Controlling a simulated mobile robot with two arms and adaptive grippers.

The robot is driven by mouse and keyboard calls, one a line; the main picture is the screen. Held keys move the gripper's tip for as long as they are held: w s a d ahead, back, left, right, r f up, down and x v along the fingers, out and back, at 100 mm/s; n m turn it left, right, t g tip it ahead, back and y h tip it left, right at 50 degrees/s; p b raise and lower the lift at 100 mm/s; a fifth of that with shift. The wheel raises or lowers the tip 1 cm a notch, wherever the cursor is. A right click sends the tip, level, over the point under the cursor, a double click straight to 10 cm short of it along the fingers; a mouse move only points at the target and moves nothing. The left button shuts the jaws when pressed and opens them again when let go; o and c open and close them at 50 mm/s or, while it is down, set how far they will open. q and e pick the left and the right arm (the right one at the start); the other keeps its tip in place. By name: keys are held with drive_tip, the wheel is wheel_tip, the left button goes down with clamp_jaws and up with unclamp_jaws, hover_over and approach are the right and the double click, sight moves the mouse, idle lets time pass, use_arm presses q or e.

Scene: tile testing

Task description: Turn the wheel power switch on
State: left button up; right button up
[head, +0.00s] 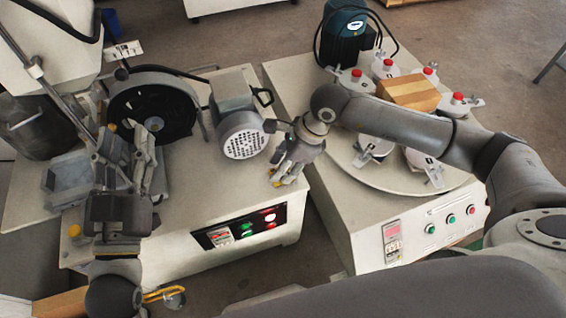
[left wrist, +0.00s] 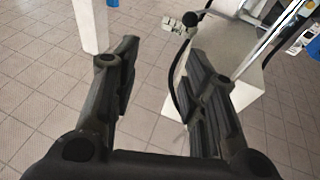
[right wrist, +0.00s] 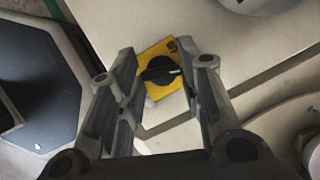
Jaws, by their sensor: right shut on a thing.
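The wheel power switch (right wrist: 160,72) is a black rotary knob on a yellow plate, seen in the right wrist view. The white mark on its knob points to the right. My right gripper (right wrist: 156,92) is shut on the switch, with one finger on each side of the knob. In the head view the right gripper (head: 284,176) is at the right side of the grinding machine (head: 235,182), and hides most of the switch. My left gripper (head: 145,150) is above the machine's left part. The left wrist view shows its fingers (left wrist: 157,75) apart with nothing between them.
A black wheel (head: 150,105) and a grey motor (head: 240,130) stand on the machine. Its front panel (head: 240,227) has lit green and red buttons. A polishing machine (head: 350,205) with a round plate and a wooden block (head: 408,93) stands to the right, across a narrow gap.

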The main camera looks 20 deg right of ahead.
drive_tip(key=m+t, duration=0.1)
drive_tip(key=m, duration=0.1)
drive_tip(key=shift+m, duration=0.3)
use_arm(q)
drive_tip(key=shift+w+a+f+g, duration=0.15)
drive_tip(key=shift+f+g, duration=0.2)
drive_tip(key=shift+f, duration=0.25)
drive_tip(key=shift+w+d+f+g, duration=0.1)
drive_tip(key=shift+f+g, duration=0.25)
drive_tip(key=shift+f, duration=0.2)
use_arm(e)
drive_tip(key=shift+s+m+t+h, duration=0.1)
drive_tip(key=shift+m+t+h, duration=0.3)
drive_tip(key=shift+m, duration=0.8)
use_arm(q)
drive_tip(key=shift+a+f, duration=0.1)
use_arm(e)
drive_tip(key=o, duration=1)
drive_tip(key=v, duration=1.2)
drive_tip(key=shift+a, duration=0.2)
